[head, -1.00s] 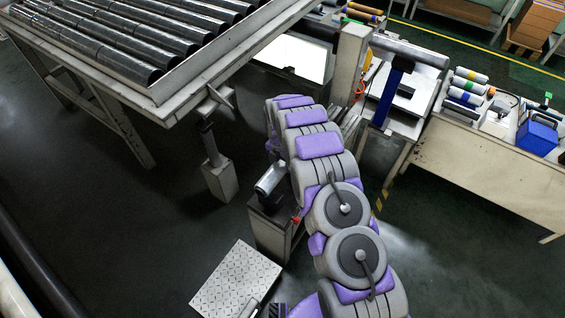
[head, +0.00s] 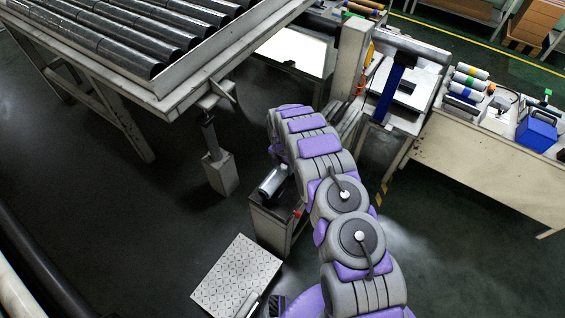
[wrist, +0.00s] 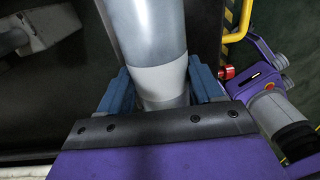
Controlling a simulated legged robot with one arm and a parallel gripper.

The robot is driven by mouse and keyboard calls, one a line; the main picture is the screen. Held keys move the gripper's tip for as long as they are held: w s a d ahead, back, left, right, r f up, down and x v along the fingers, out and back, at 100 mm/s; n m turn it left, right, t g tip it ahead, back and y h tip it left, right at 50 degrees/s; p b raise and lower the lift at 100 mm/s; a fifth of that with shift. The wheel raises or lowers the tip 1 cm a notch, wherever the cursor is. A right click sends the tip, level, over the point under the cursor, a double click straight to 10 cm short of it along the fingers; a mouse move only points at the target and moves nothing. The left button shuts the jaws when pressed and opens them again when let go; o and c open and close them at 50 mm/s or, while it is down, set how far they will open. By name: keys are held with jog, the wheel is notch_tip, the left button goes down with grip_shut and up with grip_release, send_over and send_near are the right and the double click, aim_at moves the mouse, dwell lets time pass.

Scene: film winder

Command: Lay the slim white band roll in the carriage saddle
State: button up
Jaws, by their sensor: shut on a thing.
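In the wrist view my gripper (wrist: 160,85) is shut on a slim silver-grey roll (wrist: 146,30) with a white band (wrist: 160,82) between the blue fingers. The roll runs lengthwise away from the gripper; its near end is hidden by the gripper body. In the head view the roll's silver end (head: 271,181) shows left of my arm, over the top of a grey cabinet (head: 270,230) with a red knob. My arm hides the gripper there. I cannot tell whether the roll touches a saddle under it.
A rack of dark rollers (head: 120,50) stands at upper left. A lit white panel (head: 295,50) is behind my arm. A bench (head: 470,140) at right carries colour-banded rolls (head: 466,87) and a blue box (head: 537,134). A tread plate (head: 237,276) lies in front. Open floor is at left.

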jog(key=shift+d+r, duration=0.1)
jog(key=shift+d, duration=0.7)
jog(key=shift+s+a, duration=0.1)
jog(key=shift+a, duration=0.85)
jog(key=shift+d, duration=0.1)
jog(key=o, duration=1.3)
jog(key=shift+d, duration=0.3)
jog(key=shift+o, duration=1.3)
jog(key=shift+a, duration=0.3)
jog(key=shift+r+p, duration=0.35)
jog(key=shift+r, duration=0.1)
notch_tip(320, 180, up, 16)
jog(key=p, duration=0.2)
jog(key=shift+w+a+p, duration=0.3)
jog(key=shift+a+p, duration=0.1)
